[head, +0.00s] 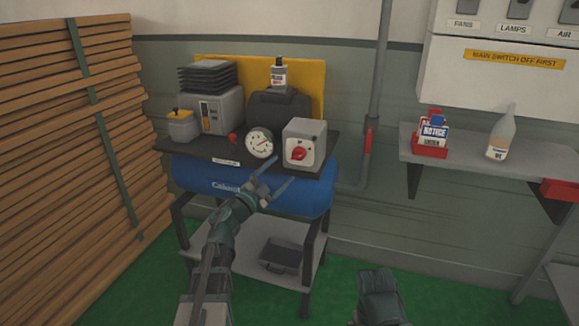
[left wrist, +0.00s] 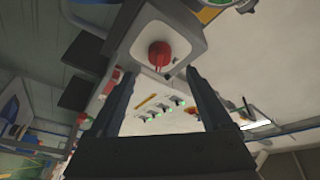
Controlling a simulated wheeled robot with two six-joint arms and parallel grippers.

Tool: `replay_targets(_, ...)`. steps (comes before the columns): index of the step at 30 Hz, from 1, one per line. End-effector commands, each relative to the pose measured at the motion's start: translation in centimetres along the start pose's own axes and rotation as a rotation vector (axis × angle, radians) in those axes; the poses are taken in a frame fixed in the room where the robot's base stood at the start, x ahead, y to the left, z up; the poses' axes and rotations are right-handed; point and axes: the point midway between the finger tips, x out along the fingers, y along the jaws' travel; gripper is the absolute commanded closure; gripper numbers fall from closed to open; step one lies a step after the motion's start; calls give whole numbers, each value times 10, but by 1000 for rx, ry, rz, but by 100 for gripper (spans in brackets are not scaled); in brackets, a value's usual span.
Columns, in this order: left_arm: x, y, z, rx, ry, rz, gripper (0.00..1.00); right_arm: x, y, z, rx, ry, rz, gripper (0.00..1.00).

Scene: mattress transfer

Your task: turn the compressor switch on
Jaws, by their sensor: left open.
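The compressor is a blue tank (head: 302,198) on a dark stand, with a black top plate. A grey switch box (head: 304,130) with a red rotary knob (head: 299,154) stands at the right end of the plate. My left gripper (head: 279,172) is open and empty, in front of the tank, below and left of the knob in the head view. In the left wrist view the red knob (left wrist: 159,54) shows ahead between the two fingers, apart from them. Which way the knob is turned I cannot tell. My right gripper (head: 380,295) is low in the head view, away from the compressor; its jaws are unclear.
A round gauge (head: 260,143) stands close left of the switch box. A grey pipe (head: 377,85) with a red handle (head: 367,142) runs at the right. A wall shelf (head: 470,165) holds a red card box and a bottle. Wooden slats (head: 70,130) stand at the left.

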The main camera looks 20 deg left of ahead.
Motion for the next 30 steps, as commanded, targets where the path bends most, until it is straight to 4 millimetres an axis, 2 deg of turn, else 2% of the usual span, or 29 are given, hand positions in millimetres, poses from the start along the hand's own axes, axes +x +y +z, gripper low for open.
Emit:
replay_targets(1,-15,2,0,1,-2,-1,17,4,0,0,0,0,0,0)
replay_targets(4,-33,2,0,1,-2,-1,17,8,-1,0,0,0,0,0)
replay_targets(12,-59,1,0,0,0,0,17,12,-1,-1,0,0,0,0)
replay_targets(25,-62,0,0,0,1,1,17,12,-1,-1,0,0,0,0)
replay_targets(30,-49,-1,0,0,2,2,17,9,-1,0,0,0,0,0)
